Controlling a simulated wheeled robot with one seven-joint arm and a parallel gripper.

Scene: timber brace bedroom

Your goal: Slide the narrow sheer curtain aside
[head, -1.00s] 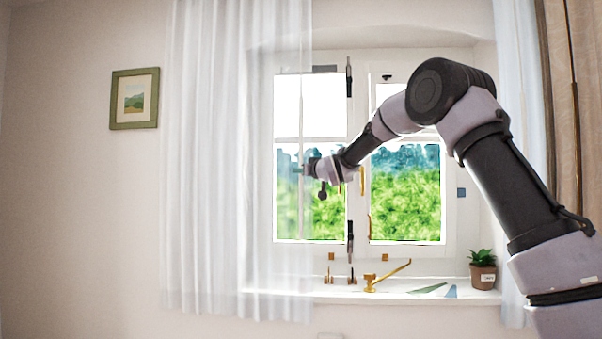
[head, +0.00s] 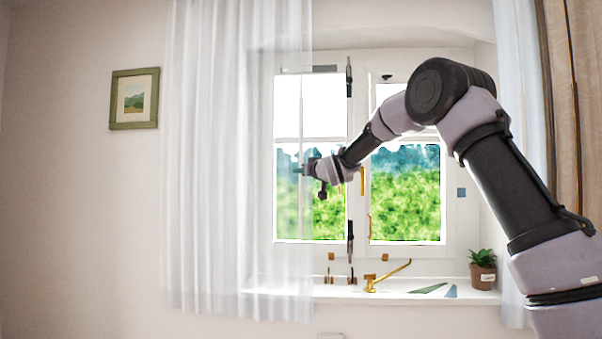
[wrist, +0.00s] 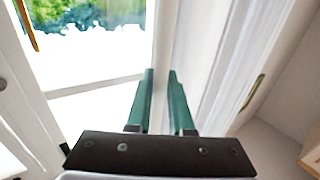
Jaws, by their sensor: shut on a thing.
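A white sheer curtain (head: 215,160) hangs at the left side of the window, with its right edge overlapping the left window pane. A second sheer strip (head: 522,130) hangs at the right side of the window. My gripper (head: 299,170) is at the right edge of the left curtain, about mid-height, pointing left. In the wrist view, the two green fingers of my gripper (wrist: 162,90) stand slightly apart with pale material between them. They are shut on the curtain's edge; the exact grip is hard to make out. Pale folds of the curtain (wrist: 200,40) show right of the fingers.
The window (head: 405,190) is behind my arm, with brass and dark fittings. The sill (head: 400,297) holds a potted plant (head: 482,268), a brass handle (head: 385,276) and flat coloured pieces. A framed picture (head: 134,98) hangs left of the curtain. A brown drape (head: 575,110) is far right.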

